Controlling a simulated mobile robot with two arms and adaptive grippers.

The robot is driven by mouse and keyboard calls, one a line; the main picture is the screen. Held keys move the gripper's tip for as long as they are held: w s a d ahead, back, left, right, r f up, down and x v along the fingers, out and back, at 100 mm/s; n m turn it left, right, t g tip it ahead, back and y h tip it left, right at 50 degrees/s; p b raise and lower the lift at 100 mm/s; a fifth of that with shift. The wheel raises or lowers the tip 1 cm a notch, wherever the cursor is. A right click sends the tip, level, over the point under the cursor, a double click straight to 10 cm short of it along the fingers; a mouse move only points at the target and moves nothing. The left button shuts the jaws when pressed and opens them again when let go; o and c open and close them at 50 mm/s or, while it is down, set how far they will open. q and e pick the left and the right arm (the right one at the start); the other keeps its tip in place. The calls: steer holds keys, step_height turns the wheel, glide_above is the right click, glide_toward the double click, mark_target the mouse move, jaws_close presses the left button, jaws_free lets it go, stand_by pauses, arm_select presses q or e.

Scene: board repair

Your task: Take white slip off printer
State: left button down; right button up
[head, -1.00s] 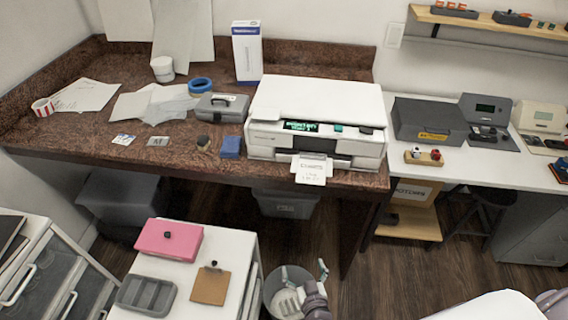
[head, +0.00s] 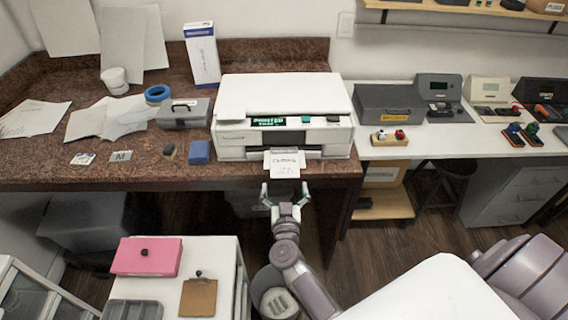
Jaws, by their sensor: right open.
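The white printer (head: 234,140) stands on the brown speckled counter, with a green-lit display on its front edge. My left gripper is not in view.
A blue block (head: 199,152) and a grey case (head: 183,113) sit left of the printer. Below is a white cabinet with a pink box (head: 147,257) and a clipboard (head: 198,297). A bin (head: 272,297) stands beside my right arm. A white bench with a dark grey box (head: 396,115) is at right.

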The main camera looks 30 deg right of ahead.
mark_target(285, 174)
steer(key=b+x, duration=0.1)
steer(key=x, duration=0.3)
steer(key=shift+s+d+b, duration=0.1)
steer(key=shift+d+b, duration=0.1)
steer(key=shift+b, duration=0.1)
steer(key=shift+w+d+r, duration=0.1)
steer(key=shift+w+d, duration=0.05)
steer(key=shift+w, duration=0.3)
steer(key=shift+s+r, duration=0.1)
steer(key=c, duration=0.4)
steer(key=shift+c, duration=0.2)
